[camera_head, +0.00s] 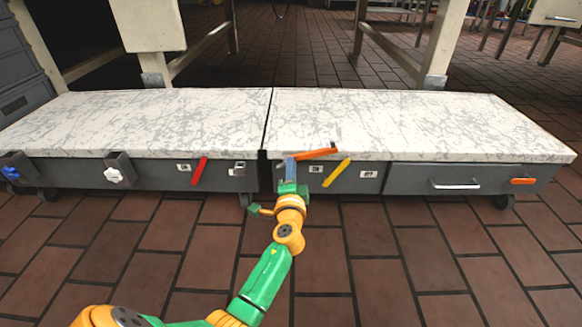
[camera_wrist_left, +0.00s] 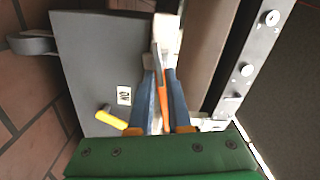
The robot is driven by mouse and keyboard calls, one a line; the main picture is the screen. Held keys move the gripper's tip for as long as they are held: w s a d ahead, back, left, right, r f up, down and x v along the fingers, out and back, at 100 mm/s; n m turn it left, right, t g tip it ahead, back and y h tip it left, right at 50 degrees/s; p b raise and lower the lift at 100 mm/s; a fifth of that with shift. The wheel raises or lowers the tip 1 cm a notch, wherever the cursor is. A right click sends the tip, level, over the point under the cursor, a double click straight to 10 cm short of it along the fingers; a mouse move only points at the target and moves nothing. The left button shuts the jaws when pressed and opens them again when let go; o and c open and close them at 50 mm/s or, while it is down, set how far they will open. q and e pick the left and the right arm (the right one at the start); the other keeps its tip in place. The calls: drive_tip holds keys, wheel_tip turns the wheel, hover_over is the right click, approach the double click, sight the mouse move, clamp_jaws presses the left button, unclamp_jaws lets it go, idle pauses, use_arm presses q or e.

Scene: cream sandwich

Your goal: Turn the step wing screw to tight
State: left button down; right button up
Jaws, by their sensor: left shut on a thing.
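My left gripper (camera_head: 290,168) is at the front edge of the right-hand step, near the gap between the two marble-topped steps. Its blue fingers are shut on an orange bar-like handle (camera_head: 316,153). In the left wrist view the orange handle (camera_wrist_left: 165,95) runs between the two fingers. Its mount is hidden by the gripper. A white star-shaped knob (camera_head: 113,175) and a blue knob (camera_head: 15,168) sit on the left step's front face. I cannot tell which part is the step wing screw. My right gripper is not in view.
The left step (camera_head: 180,115) carries a red lever (camera_head: 199,171). The right step (camera_head: 400,120) carries a yellow lever (camera_head: 336,173) beside my gripper and a drawer with a silver handle (camera_head: 456,185). Brick floor in front is clear. Table legs stand behind.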

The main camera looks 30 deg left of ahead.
use_arm(q)
drive_tip(key=shift+f+m, duration=0.2)
drive_tip(key=shift+m, duration=0.9)
drive_tip(key=shift+a, duration=0.1)
drive_tip(key=c, duration=1)
unclamp_jaws()
drive_tip(key=shift+s+a, duration=0.1)
drive_tip(key=shift+o, duration=0.2)
